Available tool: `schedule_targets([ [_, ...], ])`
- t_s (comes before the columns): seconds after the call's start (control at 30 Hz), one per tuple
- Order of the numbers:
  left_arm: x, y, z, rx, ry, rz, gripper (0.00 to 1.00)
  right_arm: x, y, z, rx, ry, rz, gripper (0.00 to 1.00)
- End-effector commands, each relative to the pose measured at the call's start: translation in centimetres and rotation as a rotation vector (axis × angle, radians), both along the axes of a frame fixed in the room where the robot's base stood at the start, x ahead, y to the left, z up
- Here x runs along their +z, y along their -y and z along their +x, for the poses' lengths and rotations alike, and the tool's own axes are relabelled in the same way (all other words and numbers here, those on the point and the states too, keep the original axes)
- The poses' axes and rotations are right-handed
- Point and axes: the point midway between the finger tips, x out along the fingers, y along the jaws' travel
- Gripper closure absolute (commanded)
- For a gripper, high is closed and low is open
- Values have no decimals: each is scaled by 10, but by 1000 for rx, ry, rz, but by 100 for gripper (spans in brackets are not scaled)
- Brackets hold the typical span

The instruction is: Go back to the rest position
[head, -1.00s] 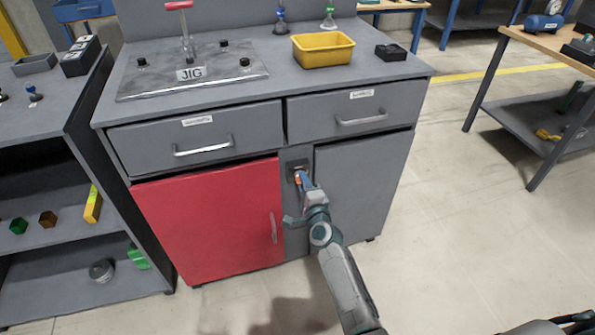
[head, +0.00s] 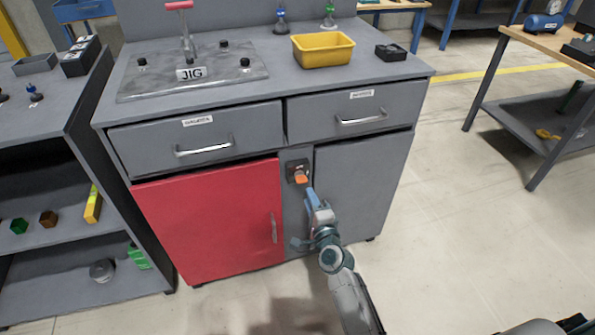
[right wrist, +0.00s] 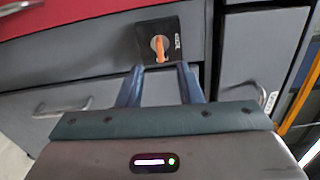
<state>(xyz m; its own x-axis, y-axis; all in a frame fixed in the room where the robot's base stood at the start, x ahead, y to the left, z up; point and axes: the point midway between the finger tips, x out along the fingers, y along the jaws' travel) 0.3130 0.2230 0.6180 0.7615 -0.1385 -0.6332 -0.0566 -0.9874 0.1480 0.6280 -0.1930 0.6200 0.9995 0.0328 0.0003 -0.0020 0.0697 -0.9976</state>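My right gripper (head: 311,190) is in front of the grey workbench cabinet, just below a dark switch plate with an orange knob (head: 301,179). In the right wrist view my gripper's two blue fingers (right wrist: 161,66) stand apart with nothing between them. The orange knob (right wrist: 160,48) on its dark plate (right wrist: 174,39) shows beyond the fingertips, clear of them. The knob stands roughly upright in the wrist view. My left gripper is not in view.
The cabinet has a red door (head: 210,225), a grey door (head: 360,185) and two drawers, all seemingly closed. A jig plate (head: 150,85) and yellow bin (head: 323,50) are on top. A shelf unit (head: 60,255) stands left. Floor to the right (head: 465,240) is open.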

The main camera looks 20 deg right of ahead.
Motion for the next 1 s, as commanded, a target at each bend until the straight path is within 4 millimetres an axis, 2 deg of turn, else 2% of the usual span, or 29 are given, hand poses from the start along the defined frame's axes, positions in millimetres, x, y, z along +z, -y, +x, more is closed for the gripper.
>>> schedule_targets([
  [0.23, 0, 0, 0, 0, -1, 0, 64, 0, 0, -1, 2, -2, -4, 67],
  [0.37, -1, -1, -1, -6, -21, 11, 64, -3, -3, -16, 53, -31, -98, 67],
  [0.47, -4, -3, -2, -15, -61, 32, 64, -10, -8, -49, 157, -93, -290, 67],
  [0.57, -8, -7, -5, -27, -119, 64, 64, -20, -10, -99, 300, -191, -563, 67],
  [0.6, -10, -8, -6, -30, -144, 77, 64, -25, -9, -122, 361, -236, -676, 67],
  [0.7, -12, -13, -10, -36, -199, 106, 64, -33, -2, -171, 489, -341, -913, 67],
  [0.8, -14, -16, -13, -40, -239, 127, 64, -36, 8, -209, 584, -426, -1076, 67],
  [1.0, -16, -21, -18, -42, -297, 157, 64, -35, 27, -266, 723, -561, -1295, 67],
])
